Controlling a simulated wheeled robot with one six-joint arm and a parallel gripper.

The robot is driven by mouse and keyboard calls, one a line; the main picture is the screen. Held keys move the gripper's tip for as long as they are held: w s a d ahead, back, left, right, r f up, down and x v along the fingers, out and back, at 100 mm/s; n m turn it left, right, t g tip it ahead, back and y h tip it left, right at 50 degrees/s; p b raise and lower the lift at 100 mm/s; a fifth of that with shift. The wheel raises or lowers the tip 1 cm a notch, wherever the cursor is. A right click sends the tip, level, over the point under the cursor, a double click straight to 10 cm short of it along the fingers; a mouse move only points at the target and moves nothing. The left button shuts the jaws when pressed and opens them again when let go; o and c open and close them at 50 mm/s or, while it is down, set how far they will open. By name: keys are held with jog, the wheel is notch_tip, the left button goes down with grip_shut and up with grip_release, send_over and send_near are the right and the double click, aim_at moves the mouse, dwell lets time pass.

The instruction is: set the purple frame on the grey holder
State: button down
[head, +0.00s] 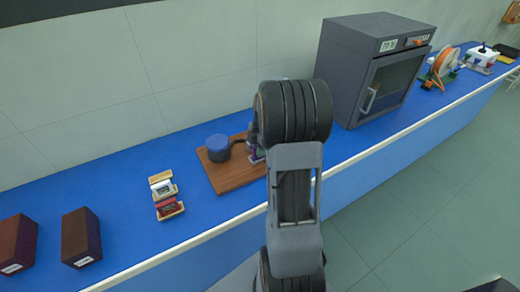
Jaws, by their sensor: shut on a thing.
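My arm stands in the middle of the head view and hides much of the work. A small part of my gripper (253,129) shows left of the arm's dark joint, above a brown wooden board. A small purple piece, seemingly the purple frame (257,155), shows just below it at the board's right part. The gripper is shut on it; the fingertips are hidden. I cannot make out the grey holder for certain, nor whether the frame touches anything beneath.
A grey oven (366,75) stands right. Blue bench (125,200) is clear between them.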

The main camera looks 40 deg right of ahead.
jog(key=shift+f+b, duration=0.45)
jog(key=shift+f, duration=0.1)
jog(key=c, duration=1.4)
grip_release()
jog(key=shift+r, duration=0.15)
jog(key=shift+s+d+r+p, duration=0.1)
jog(key=shift+d+r+p, duration=0.1)
jog(key=shift+r+p, duration=1.35)
jog(key=shift+w+d+r+p, duration=0.1)
jog(key=shift+d+r+p, duration=0.15)
jog(key=shift+r+p, duration=1.3)
jog(key=shift+s+d+r+p, duration=0.15)
jog(key=shift+r+p, duration=0.65)
jog(key=shift+r, duration=1.5)
jog(key=shift+d, duration=0.1)
